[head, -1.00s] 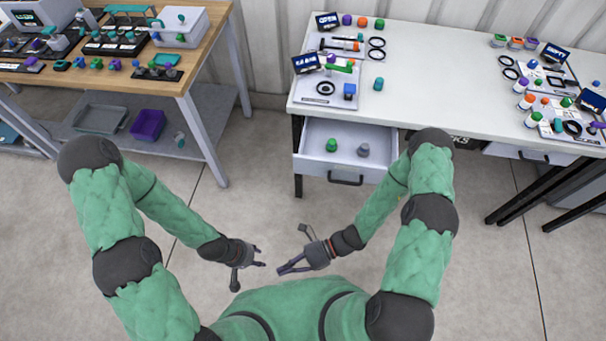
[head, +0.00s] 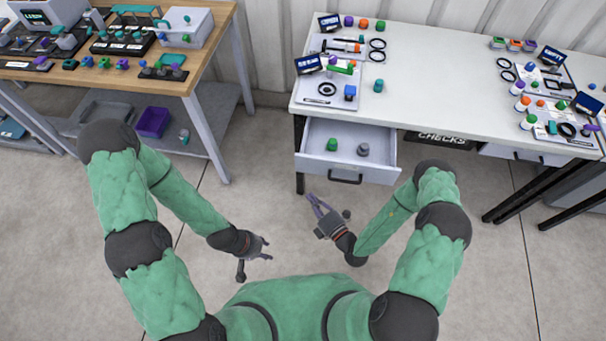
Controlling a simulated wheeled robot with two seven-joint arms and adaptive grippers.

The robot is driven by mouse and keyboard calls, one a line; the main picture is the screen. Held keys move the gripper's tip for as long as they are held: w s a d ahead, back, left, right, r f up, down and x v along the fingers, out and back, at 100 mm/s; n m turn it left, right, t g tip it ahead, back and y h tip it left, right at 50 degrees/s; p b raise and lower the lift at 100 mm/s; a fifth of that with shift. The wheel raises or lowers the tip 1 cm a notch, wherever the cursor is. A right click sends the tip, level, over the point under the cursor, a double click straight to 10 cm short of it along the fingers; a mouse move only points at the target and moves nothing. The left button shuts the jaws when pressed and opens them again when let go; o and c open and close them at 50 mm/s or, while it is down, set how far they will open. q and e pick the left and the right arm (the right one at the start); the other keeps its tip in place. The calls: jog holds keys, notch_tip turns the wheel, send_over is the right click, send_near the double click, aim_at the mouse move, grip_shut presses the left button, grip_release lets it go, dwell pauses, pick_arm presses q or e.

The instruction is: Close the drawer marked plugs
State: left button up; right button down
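An open drawer (head: 318,166) sticks out below the left end of the white table. It holds a green plug (head: 332,144) and a grey plug (head: 363,149). Its dark handle (head: 345,179) is on the front panel. No label reading plugs shows on this drawer. My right gripper (head: 315,202) is below and a little left of the handle in the picture, apart from it, fingers pointing towards the drawer. Its fingers look slightly parted and empty. My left gripper (head: 268,249) is lower left, empty, away from the drawer; its fingers look parted.
The white table (head: 435,75) carries boards, rings and several plugs. A dark plate reading CHECKS (head: 440,138) is right of the open drawer, and another drawer (head: 520,153) is further right. A wooden bench (head: 205,50) stands left. Floor between bench and table is clear.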

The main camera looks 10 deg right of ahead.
pick_arm(q)
jog(key=shift+f+b, duration=1.25)
jog(key=shift+f, duration=0.1)
pick_arm(e)
jog(key=w+a, duration=0.2)
jog(key=w, duration=0.8)
jog(key=shift+a, duration=0.25)
jog(key=shift+w, duration=0.15)
